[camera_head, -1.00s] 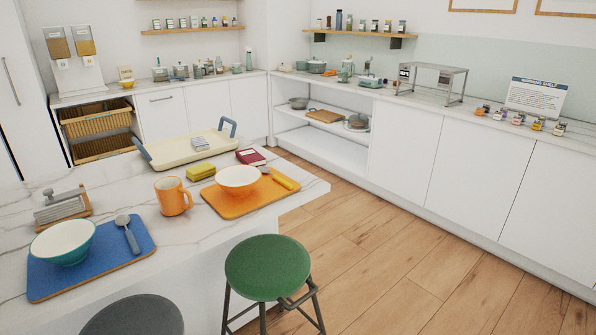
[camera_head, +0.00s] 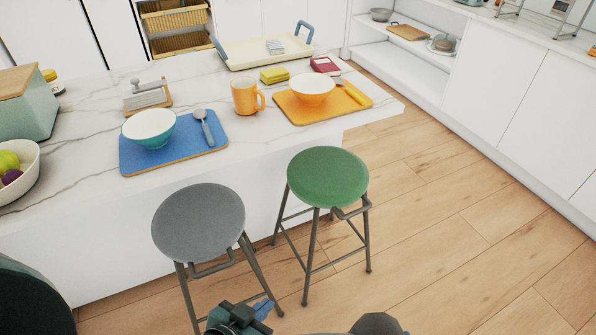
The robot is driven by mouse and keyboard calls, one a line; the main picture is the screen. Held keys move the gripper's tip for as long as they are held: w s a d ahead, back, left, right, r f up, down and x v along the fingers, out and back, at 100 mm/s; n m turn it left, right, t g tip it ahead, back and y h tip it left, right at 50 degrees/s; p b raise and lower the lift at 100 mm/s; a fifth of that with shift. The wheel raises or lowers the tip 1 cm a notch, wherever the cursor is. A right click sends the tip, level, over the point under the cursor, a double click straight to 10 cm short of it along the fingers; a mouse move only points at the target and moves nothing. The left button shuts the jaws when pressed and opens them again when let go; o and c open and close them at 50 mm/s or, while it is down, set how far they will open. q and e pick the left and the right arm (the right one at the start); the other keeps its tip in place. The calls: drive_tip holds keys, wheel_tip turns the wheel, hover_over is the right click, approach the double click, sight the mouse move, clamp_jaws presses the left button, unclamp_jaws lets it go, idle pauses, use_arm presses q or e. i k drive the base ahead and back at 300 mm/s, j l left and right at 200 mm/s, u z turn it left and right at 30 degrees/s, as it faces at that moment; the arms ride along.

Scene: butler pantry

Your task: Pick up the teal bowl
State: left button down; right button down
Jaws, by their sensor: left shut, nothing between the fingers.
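The teal bowl (camera_head: 149,141) stands upright on a blue mat (camera_head: 190,152) on the marble counter. It is teal outside and white inside, and it looks empty. A grey spoon (camera_head: 205,129) lies on the mat to its right. My left gripper (camera_head: 262,309) shows at the bottom edge, low in front of the stools. It is shut and empty, well apart from the bowl. My right gripper cannot be made out in the view.
A grey stool (camera_head: 199,222) and a green stool (camera_head: 328,177) stand in front of the counter. An orange mug (camera_head: 245,97) and a white-and-orange bowl (camera_head: 313,92) are right of the teal bowl. A fruit bowl (camera_head: 30,186) is at the left. Wooden floor is clear on the right.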

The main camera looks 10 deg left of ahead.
sight(151, 128)
drive_tip(key=j+u, duration=0.15)
drive_tip(key=u, duration=1.15)
